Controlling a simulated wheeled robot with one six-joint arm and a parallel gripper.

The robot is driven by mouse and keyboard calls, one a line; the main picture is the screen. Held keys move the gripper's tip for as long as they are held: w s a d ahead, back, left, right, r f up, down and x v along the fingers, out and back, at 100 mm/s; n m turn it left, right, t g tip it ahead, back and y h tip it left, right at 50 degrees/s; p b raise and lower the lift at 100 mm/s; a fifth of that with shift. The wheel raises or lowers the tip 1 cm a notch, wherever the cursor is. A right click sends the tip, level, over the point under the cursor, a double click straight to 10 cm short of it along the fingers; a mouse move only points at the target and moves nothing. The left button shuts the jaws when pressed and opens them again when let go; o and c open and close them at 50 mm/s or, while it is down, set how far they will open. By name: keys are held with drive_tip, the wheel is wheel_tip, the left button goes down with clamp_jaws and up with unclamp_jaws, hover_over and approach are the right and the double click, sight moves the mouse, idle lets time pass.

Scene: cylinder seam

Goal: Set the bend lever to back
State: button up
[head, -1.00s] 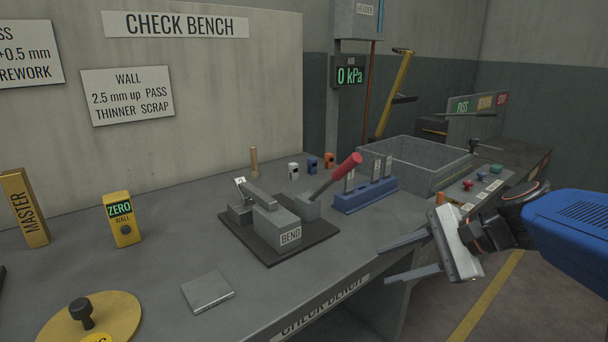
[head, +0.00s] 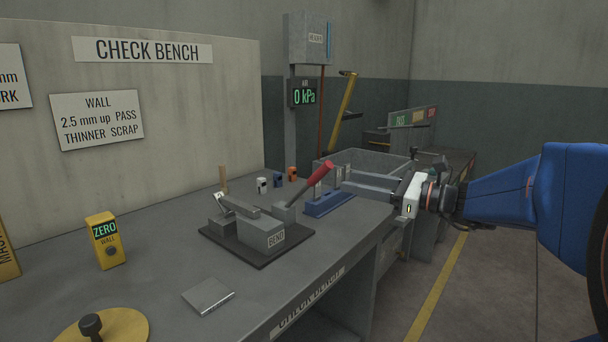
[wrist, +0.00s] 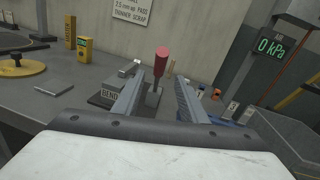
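The bend lever has a red grip (head: 320,173) on a grey shaft that leans up and to the right from the grey bend fixture (head: 262,232) in the head view. The fixture sits on a dark plate on the bench. My gripper (head: 338,182) is open, its fingers pointing left towards the red grip, close to it in the picture. In the wrist view the red grip (wrist: 161,62) stands between the two spread fingers (wrist: 158,95), just beyond their tips. I see no contact; the exact gap cannot be told.
A blue rack (head: 325,204) with numbered tags stands right of the fixture, below my gripper. A grey bin (head: 375,163) is behind it. A flat grey plate (head: 208,295) lies at the front. A yellow zero block (head: 105,240) stands left.

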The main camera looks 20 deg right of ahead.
sight(306, 186)
drive_tip(key=x, duration=1.4)
drive_tip(key=shift+w+a, duration=0.2)
drive_tip(key=shift+a, duration=0.05)
clamp_jaws()
